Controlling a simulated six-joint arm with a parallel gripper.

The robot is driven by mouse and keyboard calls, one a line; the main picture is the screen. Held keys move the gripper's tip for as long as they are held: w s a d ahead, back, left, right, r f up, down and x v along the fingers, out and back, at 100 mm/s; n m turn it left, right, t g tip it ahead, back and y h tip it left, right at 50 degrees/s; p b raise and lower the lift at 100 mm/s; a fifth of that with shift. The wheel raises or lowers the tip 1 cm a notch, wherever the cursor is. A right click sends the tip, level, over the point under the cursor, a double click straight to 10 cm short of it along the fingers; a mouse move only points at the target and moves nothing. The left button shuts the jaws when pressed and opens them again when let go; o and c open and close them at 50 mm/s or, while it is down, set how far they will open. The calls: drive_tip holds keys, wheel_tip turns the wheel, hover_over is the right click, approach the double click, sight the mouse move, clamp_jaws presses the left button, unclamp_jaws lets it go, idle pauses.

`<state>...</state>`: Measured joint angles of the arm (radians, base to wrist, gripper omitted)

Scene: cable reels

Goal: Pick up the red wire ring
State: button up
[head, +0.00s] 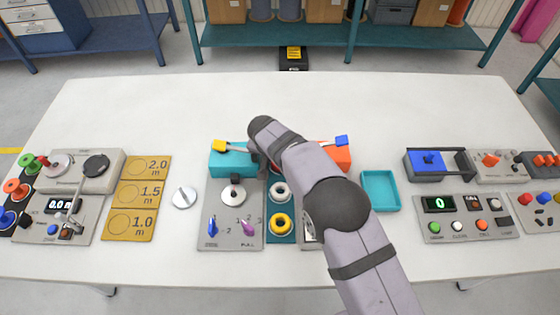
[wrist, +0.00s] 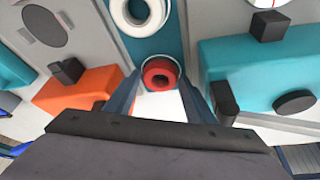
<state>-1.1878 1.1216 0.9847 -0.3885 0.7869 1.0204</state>
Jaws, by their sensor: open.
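The red wire ring (wrist: 159,74) shows in the wrist view at the end of a teal strip (wrist: 153,47). It lies between the fingers of my gripper (wrist: 165,90), which stand apart on either side of it. My gripper is open and empty; I cannot tell whether a finger touches the ring. In the head view my arm hides the ring and most of the gripper. The white ring also shows in the wrist view (wrist: 122,12).
A teal block (head: 228,164) and an orange block (head: 341,156) stand close on either side of my gripper. A grey panel (head: 247,239) lies left of the strip. An empty teal tray (head: 397,204) stands to the right. The table's back is clear.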

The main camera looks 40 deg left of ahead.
drive_tip(key=shift+c, duration=0.6)
drive_tip(key=c, duration=0.6)
